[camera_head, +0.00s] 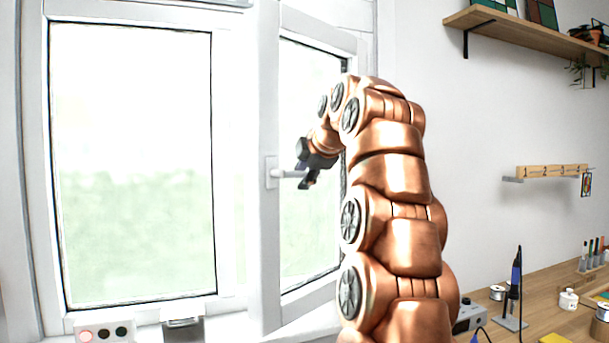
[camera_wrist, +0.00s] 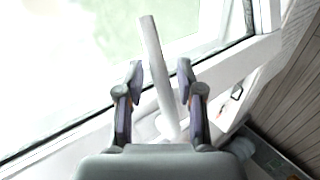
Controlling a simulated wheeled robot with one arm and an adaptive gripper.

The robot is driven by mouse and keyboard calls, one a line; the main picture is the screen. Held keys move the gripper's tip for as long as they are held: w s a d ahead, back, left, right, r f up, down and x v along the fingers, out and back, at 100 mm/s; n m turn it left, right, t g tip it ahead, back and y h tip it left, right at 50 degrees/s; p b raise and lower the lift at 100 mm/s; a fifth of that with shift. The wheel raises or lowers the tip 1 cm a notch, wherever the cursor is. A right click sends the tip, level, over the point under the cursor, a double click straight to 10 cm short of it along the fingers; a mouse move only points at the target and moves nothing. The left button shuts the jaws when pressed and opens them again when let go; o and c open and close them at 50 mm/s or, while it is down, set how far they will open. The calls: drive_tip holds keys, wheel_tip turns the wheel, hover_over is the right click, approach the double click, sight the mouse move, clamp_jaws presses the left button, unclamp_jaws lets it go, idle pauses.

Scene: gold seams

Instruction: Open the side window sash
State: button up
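The side window sash (camera_head: 262,230) is the white-framed pane right of the large fixed pane. It stands at an angle to that pane, with its handle side nearer to me, so it looks swung inward. Its white handle (camera_head: 290,174) lies level, pointing right from its plate (camera_head: 271,172). My gripper (camera_head: 306,183) is at the free end of the handle. In the wrist view the handle (camera_wrist: 158,70) passes between the two fingers of my gripper (camera_wrist: 160,70), with gaps on both sides. The fingers are open. My arm hides the sash's right part.
The large pane (camera_head: 135,170) is on the left. A small box with round buttons (camera_head: 103,332) stands below it. At right are a wooden workbench (camera_head: 540,310) with a soldering iron in its stand (camera_head: 515,290) and a wall shelf (camera_head: 530,35).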

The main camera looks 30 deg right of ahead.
drive_tip(key=shift+a, duration=0.1)
drive_tip(key=v, duration=0.5)
drive_tip(key=shift+s+r, duration=0.25)
drive_tip(key=shift+s, duration=0.1)
drive_tip(key=shift+s+a+r, duration=0.15)
drive_tip(key=shift+s+r, duration=0.2)
drive_tip(key=shift+s, duration=0.25)
